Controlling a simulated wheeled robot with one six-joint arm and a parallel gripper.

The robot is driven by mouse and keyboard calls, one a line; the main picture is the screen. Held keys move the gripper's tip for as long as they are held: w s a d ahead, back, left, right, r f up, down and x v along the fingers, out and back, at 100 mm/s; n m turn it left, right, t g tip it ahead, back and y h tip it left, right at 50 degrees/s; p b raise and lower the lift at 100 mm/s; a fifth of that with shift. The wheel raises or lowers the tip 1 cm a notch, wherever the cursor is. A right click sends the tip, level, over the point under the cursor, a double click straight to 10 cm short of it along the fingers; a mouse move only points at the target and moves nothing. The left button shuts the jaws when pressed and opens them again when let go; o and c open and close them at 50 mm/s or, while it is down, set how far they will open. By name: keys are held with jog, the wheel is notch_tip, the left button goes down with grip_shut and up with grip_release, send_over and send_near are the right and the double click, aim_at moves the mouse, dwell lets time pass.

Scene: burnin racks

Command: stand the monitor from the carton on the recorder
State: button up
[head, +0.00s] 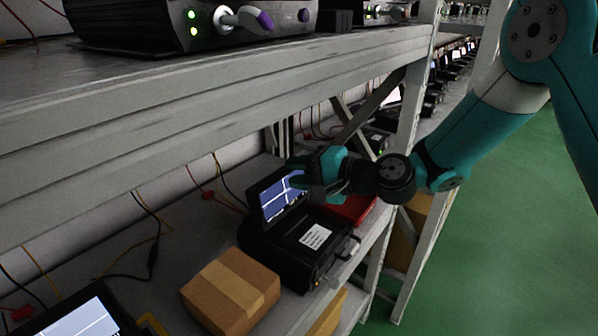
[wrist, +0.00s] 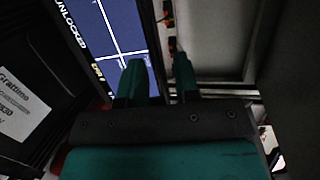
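The monitor (head: 281,196), a dark panel with a lit blue screen, stands upright at the back of the black recorder (head: 290,250) on the lower shelf. The recorder has a white label on top. My gripper (head: 300,175) is at the monitor's upper right side. In the wrist view the blue screen (wrist: 108,35) fills the upper left. There my gripper's two fingers (wrist: 160,82) straddle the monitor's dark edge, one in front of the screen. I cannot tell whether they press on it. A brown taped carton (head: 230,290) sits left of the recorder; its inside is not visible.
A red box (head: 350,208) lies right of the recorder, close under my gripper. The upper shelf (head: 220,95) overhangs the workspace, and a grey rack post (head: 405,130) stands to the right. Cables hang along the back wall. The green floor (head: 500,240) is open.

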jog(key=v, duration=1.2)
jog(key=s+a+r+n+g+h, duration=0.2)
jog(key=s+a+n+g, duration=0.15)
jog(key=s+n, duration=0.3)
jog(key=s+d+n+g+h, duration=0.1)
jog(key=s+d+n+h, duration=0.2)
jog(key=s, duration=0.5)
jog(key=s+d+r+n+g+h, duration=0.1)
jog(key=s+d+n+g+h, duration=0.1)
jog(key=s+d+h, duration=0.3)
jog(key=s+n, duration=0.1)
jog(key=s, duration=0.2)
jog(key=shift+s+r, duration=0.25)
jog(key=shift+g, duration=0.25)
